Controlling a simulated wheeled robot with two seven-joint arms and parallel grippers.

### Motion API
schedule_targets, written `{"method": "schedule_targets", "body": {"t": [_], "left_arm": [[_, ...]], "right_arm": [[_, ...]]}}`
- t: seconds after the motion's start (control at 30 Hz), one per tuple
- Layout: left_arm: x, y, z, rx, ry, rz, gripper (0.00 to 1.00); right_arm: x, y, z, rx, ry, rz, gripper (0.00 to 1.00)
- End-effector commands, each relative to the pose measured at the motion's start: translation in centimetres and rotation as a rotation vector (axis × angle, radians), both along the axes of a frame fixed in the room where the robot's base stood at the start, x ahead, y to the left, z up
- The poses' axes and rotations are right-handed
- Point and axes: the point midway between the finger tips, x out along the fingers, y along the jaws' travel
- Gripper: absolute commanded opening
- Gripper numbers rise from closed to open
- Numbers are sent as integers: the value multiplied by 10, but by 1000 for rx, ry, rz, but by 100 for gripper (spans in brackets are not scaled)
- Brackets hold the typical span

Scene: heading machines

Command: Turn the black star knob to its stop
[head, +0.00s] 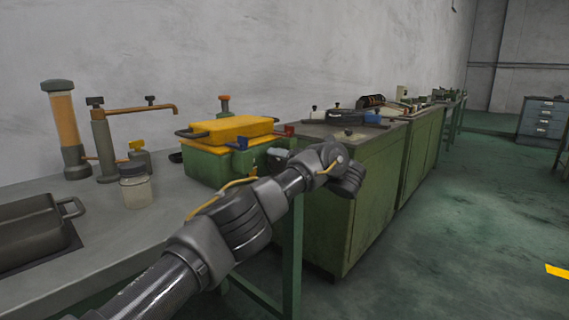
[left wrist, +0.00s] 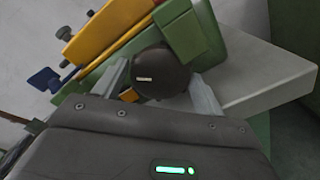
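The black star knob (left wrist: 162,74) is a dark, rounded shape in the left wrist view, with a small pale mark on its face. It is in front of the green box (head: 205,165) with the yellow lid (head: 232,129). My left gripper (left wrist: 160,85) faces it with its fingers spread, one on each side of the knob. A small gap shows at the left finger; contact at the right finger is hard to judge. In the head view my left gripper (head: 290,158) is at the box's right end, partly hidden by my wrist. My right gripper is not in view.
A small jar (head: 135,188), an orange cylinder (head: 65,130) and a pump-like tool (head: 103,145) stand left on the grey bench (head: 110,225). A dark lidded case (head: 30,230) is at the front left.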

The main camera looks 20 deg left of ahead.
Motion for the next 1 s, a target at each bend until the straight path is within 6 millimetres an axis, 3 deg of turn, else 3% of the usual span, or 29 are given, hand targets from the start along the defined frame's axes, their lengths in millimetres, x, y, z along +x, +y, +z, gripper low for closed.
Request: {"method": "schedule_targets", "body": {"t": [0.1,0.47,0.57,0.73,0.93,1.0], "left_arm": [[0,0,0,0,0,0,86],[0,0,-4,-9,-22,1,86],[0,0,-7,-34,-89,0,86],[0,1,-7,-133,-342,-2,86],[-1,0,-12,-230,-585,-1,86],[-5,-15,-11,-233,-583,-3,86]], "right_arm": [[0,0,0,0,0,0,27],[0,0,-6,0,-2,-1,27],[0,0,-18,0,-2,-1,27],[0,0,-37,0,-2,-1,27],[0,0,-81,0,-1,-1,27],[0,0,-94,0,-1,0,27]]}}
